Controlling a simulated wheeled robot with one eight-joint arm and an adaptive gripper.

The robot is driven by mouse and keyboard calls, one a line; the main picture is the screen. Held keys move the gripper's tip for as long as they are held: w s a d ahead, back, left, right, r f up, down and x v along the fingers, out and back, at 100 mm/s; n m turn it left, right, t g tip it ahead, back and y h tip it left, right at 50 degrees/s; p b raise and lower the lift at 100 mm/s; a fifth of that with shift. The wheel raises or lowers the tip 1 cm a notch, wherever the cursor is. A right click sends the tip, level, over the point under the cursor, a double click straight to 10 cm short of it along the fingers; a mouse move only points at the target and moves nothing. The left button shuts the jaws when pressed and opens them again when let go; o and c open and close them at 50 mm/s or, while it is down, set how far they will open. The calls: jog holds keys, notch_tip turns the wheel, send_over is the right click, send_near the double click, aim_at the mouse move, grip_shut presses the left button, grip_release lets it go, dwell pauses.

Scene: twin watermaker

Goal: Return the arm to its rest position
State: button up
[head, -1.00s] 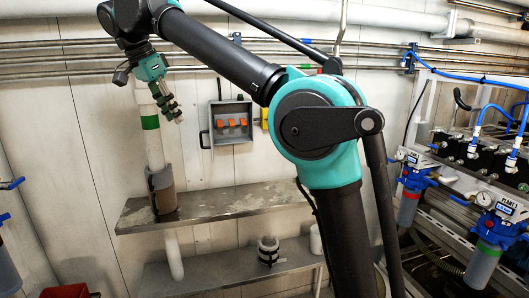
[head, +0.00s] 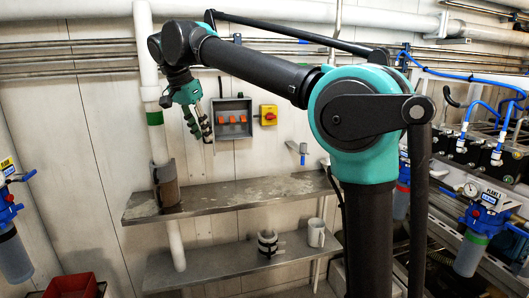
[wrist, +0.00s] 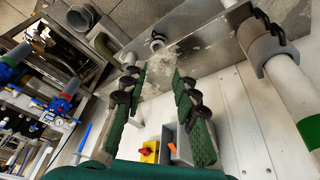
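My arm, teal and black, stretches across the head view from the lower right to the upper left, its forearm sloping down to the right. My gripper (head: 203,138) hangs from the wrist in front of the wall, left of the grey switch box (head: 232,104). In the wrist view my gripper (wrist: 158,73) has its two green-padded fingers apart, with nothing between them. My gripper appears clear of the shelves and the pipe.
An upper metal shelf (head: 250,194) and a lower shelf (head: 215,262) run along the wall. A white vertical pipe (head: 158,140) with a brown sleeve stands left. A white mug (head: 316,233) is on the lower shelf. Blue filter units (head: 484,215) stand right.

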jog(key=d+f+n+y, duration=0.2)
jog(key=d+f+n, duration=0.1)
jog(key=d+f, duration=1.85)
jog(key=s+d+f+n+t, duration=0.1)
jog(key=s+d+f+n, duration=0.2)
jog(key=s+d+f, duration=1.3)
notch_tip(320, 180, down, 4)
jog(key=shift+s+d+r+n, duration=0.15)
jog(key=shift+s+r+n, duration=0.05)
jog(key=shift+s+n, duration=0.1)
jog(key=shift+c, duration=0.2)
